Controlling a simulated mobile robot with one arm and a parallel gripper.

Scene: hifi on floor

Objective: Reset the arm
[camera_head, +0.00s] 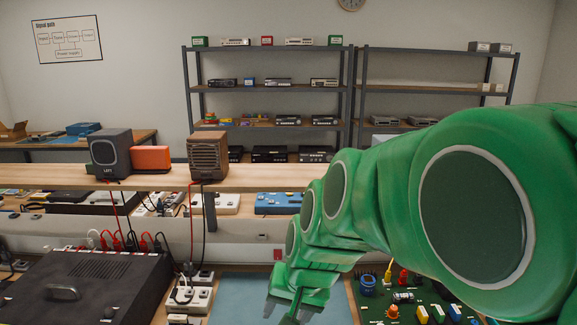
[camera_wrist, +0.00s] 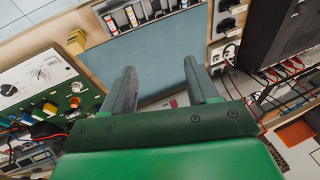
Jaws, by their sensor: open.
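My arm is green and reaches in from the right in the head view. My gripper (camera_head: 298,303) is at the bottom middle there, over the workbench, with its fingertips partly cut off by the frame edge. In the wrist view my gripper (camera_wrist: 163,85) shows two dark grey fingers standing apart with nothing between them. Below the fingers is a plain blue-grey mat (camera_wrist: 155,62), which also shows in the head view (camera_head: 235,297).
A black amplifier box (camera_head: 90,290) with red cables stands left of the mat. A green circuit board (camera_head: 430,300) lies to the right. A raised wooden shelf (camera_head: 270,178) behind carries a grey speaker (camera_head: 110,153), an orange box (camera_head: 150,159) and a brown speaker (camera_head: 208,157).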

